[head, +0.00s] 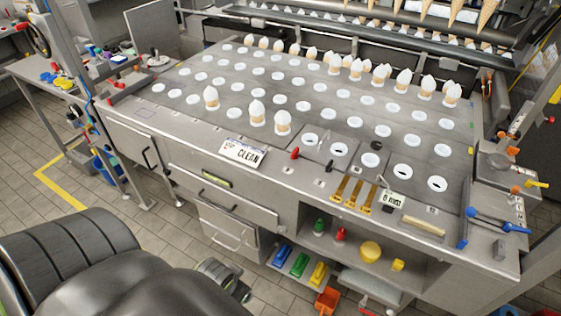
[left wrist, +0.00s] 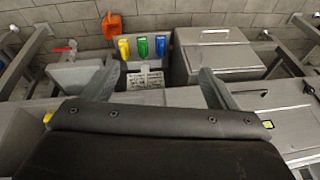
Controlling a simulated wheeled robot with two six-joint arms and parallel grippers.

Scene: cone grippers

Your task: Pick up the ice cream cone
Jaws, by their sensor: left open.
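Several ice cream cones with white tops stand upright in white ring holders on the steel worktable (head: 200,140). Three are near the front left: one cone (head: 211,98), a second cone (head: 256,112) and a third cone (head: 282,123). More cones (head: 355,70) stand in the back rows, and most front holders are empty. My left gripper (left wrist: 158,82) shows in the left wrist view with its two grey fingers wide apart and nothing between them. No cone shows in that view.
A "CLEAN" sign (head: 242,152), a red-handled tool (head: 295,153) and brass tools (head: 352,193) lie along the front edge. Drawers (head: 238,213) and a shelf with a yellow bowl (head: 370,251) are below.

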